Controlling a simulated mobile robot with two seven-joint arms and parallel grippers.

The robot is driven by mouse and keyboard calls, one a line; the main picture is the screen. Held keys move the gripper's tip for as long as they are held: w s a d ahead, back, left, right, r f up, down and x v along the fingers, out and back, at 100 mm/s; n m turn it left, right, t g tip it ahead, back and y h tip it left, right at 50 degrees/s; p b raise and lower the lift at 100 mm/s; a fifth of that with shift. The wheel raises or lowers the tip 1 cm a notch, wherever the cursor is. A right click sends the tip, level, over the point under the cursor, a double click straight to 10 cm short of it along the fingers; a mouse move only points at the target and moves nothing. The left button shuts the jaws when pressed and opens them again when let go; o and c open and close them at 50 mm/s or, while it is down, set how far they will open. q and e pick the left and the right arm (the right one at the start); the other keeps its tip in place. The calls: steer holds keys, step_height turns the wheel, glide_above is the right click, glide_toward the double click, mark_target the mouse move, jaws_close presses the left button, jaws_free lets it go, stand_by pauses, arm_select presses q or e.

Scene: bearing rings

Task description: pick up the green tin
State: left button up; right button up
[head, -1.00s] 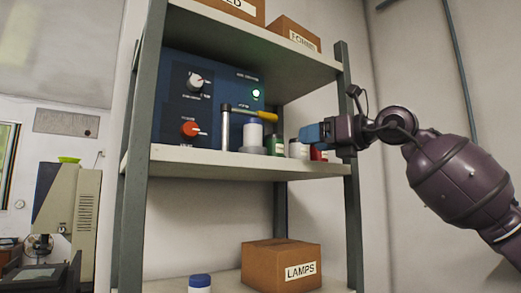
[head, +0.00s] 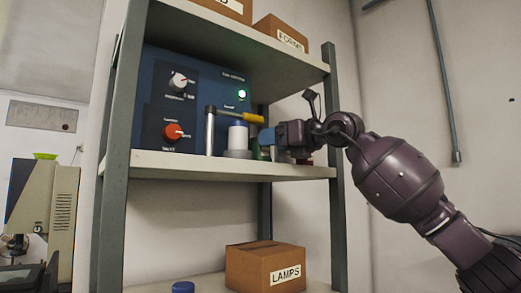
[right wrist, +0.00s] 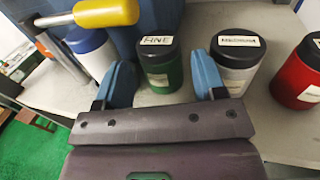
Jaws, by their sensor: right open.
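The green tin (right wrist: 161,72) has a black lid with a white label reading FINE. It stands upright on the middle shelf. My right gripper (right wrist: 163,74) is open, with one blue finger on each side of the tin's near part; I cannot tell whether either touches it. In the head view, the green tin (head: 255,151) shows only as a sliver beside the right gripper (head: 268,138), which hides most of it. My left gripper is not in view.
A pale grey tin (right wrist: 237,62) stands close right of the right finger, with a red tin (right wrist: 297,78) beyond. A white bottle with a blue cap (right wrist: 90,50) and a yellow-ended bar (right wrist: 104,13) are at left. A blue panel (head: 205,75) stands behind.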

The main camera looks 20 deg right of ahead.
steer(key=p+x, duration=0.1)
steer(key=x, duration=0.2)
steer(key=shift+w+a, duration=0.15)
steer(key=shift+a, duration=0.1)
steer(key=shift+w+a, duration=0.1)
steer(key=shift+f, duration=0.1)
steer(key=c, duration=0.7)
steer(key=shift+c, duration=0.2)
steer(key=shift+r, duration=0.8)
steer(key=b+v, duration=0.5)
steer(key=v, duration=1.3)
